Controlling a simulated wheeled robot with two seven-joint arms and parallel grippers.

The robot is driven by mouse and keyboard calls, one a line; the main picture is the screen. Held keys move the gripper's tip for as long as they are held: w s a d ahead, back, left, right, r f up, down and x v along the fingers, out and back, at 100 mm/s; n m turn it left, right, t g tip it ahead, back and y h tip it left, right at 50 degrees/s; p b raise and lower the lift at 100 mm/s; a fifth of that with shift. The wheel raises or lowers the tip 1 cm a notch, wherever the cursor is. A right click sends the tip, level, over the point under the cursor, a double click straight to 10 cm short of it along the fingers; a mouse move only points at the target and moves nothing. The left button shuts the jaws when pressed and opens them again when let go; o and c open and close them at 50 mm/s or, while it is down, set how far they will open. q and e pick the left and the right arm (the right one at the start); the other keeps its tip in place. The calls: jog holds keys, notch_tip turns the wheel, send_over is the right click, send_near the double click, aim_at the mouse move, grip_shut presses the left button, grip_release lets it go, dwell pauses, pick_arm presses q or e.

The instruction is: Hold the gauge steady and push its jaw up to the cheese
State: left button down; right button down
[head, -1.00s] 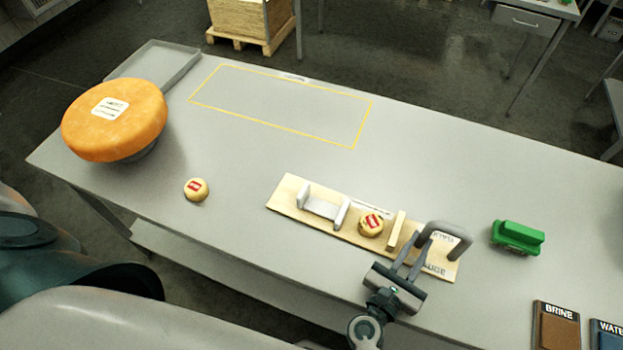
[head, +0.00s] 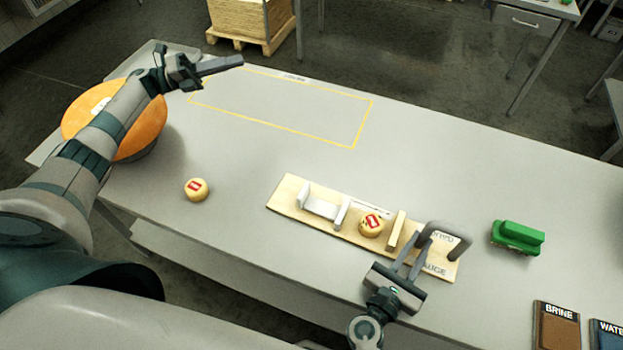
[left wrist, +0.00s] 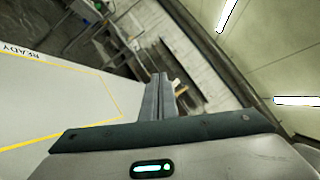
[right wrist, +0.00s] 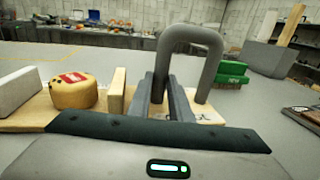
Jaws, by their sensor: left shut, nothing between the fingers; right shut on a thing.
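The gauge is a wooden board (head: 283,197) with a fixed wooden stop (head: 396,230) and a grey arched handle (head: 461,237). A small cheese (head: 371,224) with a red label sits on it beside the stop. The white jaw (head: 322,207) is left of the cheese, with a small gap between them. The cheese (right wrist: 75,90) and jaw (right wrist: 18,90) also show in the right wrist view. My right gripper (head: 420,246) is shut on the handle (right wrist: 190,36). My left gripper (head: 240,62) is shut and empty, raised over the table's far left, away from the gauge.
Another small cheese (head: 196,189) lies on the table left of the gauge. A big orange cheese wheel (head: 140,137) stands at the left, partly behind my left arm. A yellow outline (head: 290,130) marks an empty area.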

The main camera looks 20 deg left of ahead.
pick_arm(q)
jog(key=s+d+f+m+g, duration=0.2)
jog(key=s+d+f+g, duration=0.55)
jog(key=d, duration=0.25)
jog(key=s+f+g, duration=0.1)
jog(key=s+f, duration=0.1)
jog(key=f, duration=0.1)
jog(key=s+f+g+y, duration=0.1)
jog(key=s+f, duration=0.1)
jog(key=s, duration=0.1)
jog(key=s+f+g+y, duration=0.1)
jog(key=s+f, duration=0.2)
jog(key=shift+a+f+g, duration=0.25)
jog(key=shift+a+f, duration=0.1)
jog(key=shift+a, duration=0.05)
jog(key=shift+d, duration=0.1)
jog(key=x, duration=1.2)
jog(key=shift+d+r, duration=0.3)
jog(key=shift+r, duration=0.05)
jog(key=shift+d, duration=0.65)
